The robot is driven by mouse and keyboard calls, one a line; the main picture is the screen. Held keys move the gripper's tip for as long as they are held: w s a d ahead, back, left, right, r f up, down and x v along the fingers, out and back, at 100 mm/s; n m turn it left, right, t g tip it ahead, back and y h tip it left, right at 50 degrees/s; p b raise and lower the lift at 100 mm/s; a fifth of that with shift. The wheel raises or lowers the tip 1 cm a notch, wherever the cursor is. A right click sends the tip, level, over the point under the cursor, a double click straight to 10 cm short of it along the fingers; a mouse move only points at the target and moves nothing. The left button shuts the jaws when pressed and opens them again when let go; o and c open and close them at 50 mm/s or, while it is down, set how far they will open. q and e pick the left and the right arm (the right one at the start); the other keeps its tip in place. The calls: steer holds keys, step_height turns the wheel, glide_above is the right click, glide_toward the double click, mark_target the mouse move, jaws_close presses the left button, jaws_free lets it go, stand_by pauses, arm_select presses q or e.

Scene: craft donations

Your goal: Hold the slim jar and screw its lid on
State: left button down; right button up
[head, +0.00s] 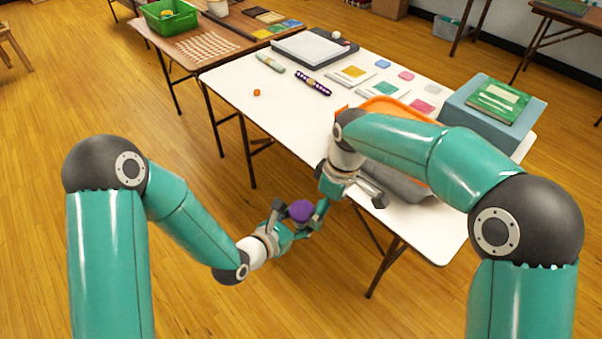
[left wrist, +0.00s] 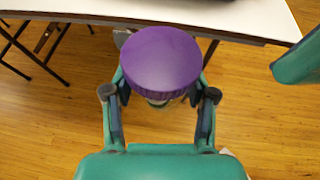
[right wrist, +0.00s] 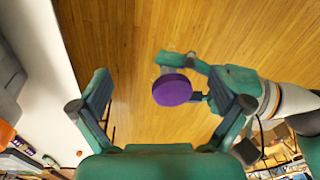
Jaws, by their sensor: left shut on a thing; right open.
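The slim jar (left wrist: 158,102) is mostly hidden under a round purple lid (left wrist: 160,62) in the left wrist view. My left gripper (head: 297,222) is shut on the jar and holds it in the air beside the table's front edge. The purple lid also shows in the head view (head: 301,210) and in the right wrist view (right wrist: 172,89), sitting at the jar's top. Whether it is threaded tight cannot be told. My right gripper (right wrist: 160,80) is open and empty, with the lid between its fingers in its own view but farther off.
The white table (head: 235,80) holds an orange tray (head: 388,103), partly behind my right arm, and a blue box (head: 460,100) with a green book (head: 500,102). Beads, cards and a small orange object (head: 257,93) lie on it. Open wooden floor lies under the jar.

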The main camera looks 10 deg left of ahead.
steer(key=s+d+f+m+y, duration=0.1)
steer(key=s+d+f+m, duration=0.25)
steer(key=f, duration=0.35)
steer(key=s+d+f+m+y, duration=0.1)
steer(key=s+d+f+m, duration=0.2)
steer(key=s+f, duration=0.35)
steer(key=s+d+f+m+y, duration=0.15)
steer(key=d+f+m, duration=0.25)
steer(key=f, duration=0.5)
arm_select(q)
steer(key=w+a+n+t+y, duration=0.1)
steer(key=w+a+n+y, duration=0.1)
steer(key=a, duration=0.4)
steer(key=w+a+r+n+t+y, duration=0.1)
steer(key=w+a+n+y, duration=0.2)
steer(key=a, duration=0.3)
steer(key=shift+w+r+n+y, duration=0.3)
steer(key=shift+n+y, duration=0.3)
steer(key=shift+y, duration=0.2)
arm_select(e)
steer(key=s+d+f+m, duration=0.1)
steer(key=s+m, duration=0.1)
steer(key=s, duration=0.2)
steer(key=s+d+f+m+t, duration=0.1)
steer(key=s+d+m, duration=0.1)
steer(key=s, duration=0.3)
steer(key=shift+f+m+h, duration=0.25)
steer(key=shift+m+h, duration=0.1)
steer(key=shift+h, duration=0.1)
steer(key=shift+d, duration=0.1)
